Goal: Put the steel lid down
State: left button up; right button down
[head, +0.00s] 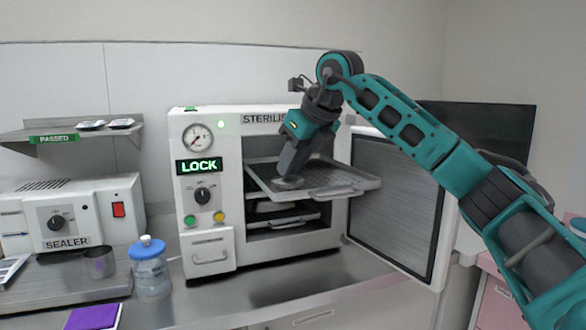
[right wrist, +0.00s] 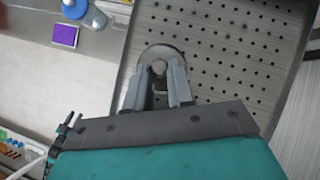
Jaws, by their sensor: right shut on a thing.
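The steel lid (right wrist: 161,51) is a small round grey disc at the tips of my right gripper (right wrist: 159,72), which is shut on it by its middle. In the right wrist view it is over the perforated tray (right wrist: 230,60); I cannot tell whether it touches the tray. In the head view my right gripper (head: 289,176) points down at the tray (head: 345,180), with the lid (head: 288,183) under its fingertips. The tray is pulled partly out of the open sterilizer (head: 260,125). My left gripper is not in view.
The sterilizer door (head: 395,200) stands open to the right of the tray. A blue-capped bottle (head: 150,270), a sealer (head: 80,215) and a purple pad (head: 93,316) are on the left of the counter. Counter in front of the sterilizer (head: 270,285) is clear.

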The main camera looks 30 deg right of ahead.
jog(key=shift+f, duration=0.35)
jog(key=c, duration=1)
grip_release()
